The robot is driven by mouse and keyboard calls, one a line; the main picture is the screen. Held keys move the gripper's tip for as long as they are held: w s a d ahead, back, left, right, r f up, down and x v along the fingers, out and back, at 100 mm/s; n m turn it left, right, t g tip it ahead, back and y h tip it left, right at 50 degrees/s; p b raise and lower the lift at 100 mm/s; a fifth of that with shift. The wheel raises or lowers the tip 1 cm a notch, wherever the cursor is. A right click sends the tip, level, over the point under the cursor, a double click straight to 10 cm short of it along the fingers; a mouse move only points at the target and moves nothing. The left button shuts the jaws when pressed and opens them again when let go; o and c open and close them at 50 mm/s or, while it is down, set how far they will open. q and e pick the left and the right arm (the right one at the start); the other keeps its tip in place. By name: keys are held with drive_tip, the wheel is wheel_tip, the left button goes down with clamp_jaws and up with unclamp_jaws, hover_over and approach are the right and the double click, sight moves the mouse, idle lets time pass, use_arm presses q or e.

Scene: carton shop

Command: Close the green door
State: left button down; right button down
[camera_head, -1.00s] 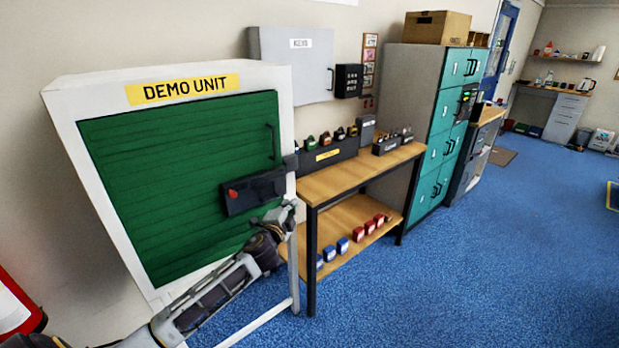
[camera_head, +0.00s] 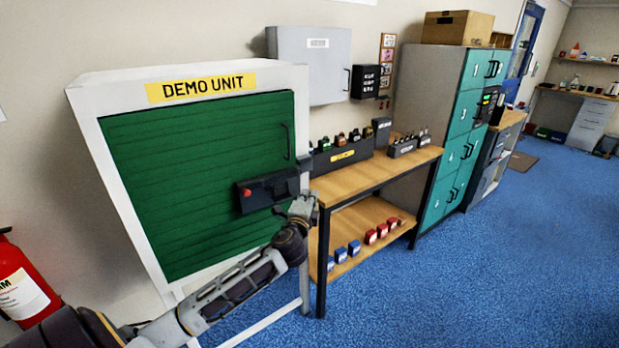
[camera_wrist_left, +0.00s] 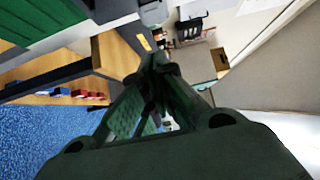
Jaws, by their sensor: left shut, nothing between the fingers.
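The green door (camera_head: 190,160) has horizontal slats and a dark handle (camera_head: 285,141) near its right edge. It fills the front of the white cabinet marked DEMO UNIT (camera_head: 120,87). I cannot tell whether it is fully flush or slightly ajar. A dark latch box (camera_head: 268,190) with a red button sits across its right side. My left gripper (camera_head: 304,203) is just below the latch box's right end; contact cannot be told. In the left wrist view its fingers (camera_wrist_left: 155,68) are shut and empty, and green slats (camera_wrist_left: 40,22) show at upper left. My right gripper is not in view.
A wooden bench (camera_head: 365,180) stands close to the right of the cabinet, with small blue and red blocks on its lower shelf. Teal lockers (camera_head: 468,125) stand beyond it. A red fire extinguisher (camera_head: 22,285) is at lower left.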

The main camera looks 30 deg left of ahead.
use_arm(q)
drive_tip(key=shift+w, duration=0.1)
idle(0.4)
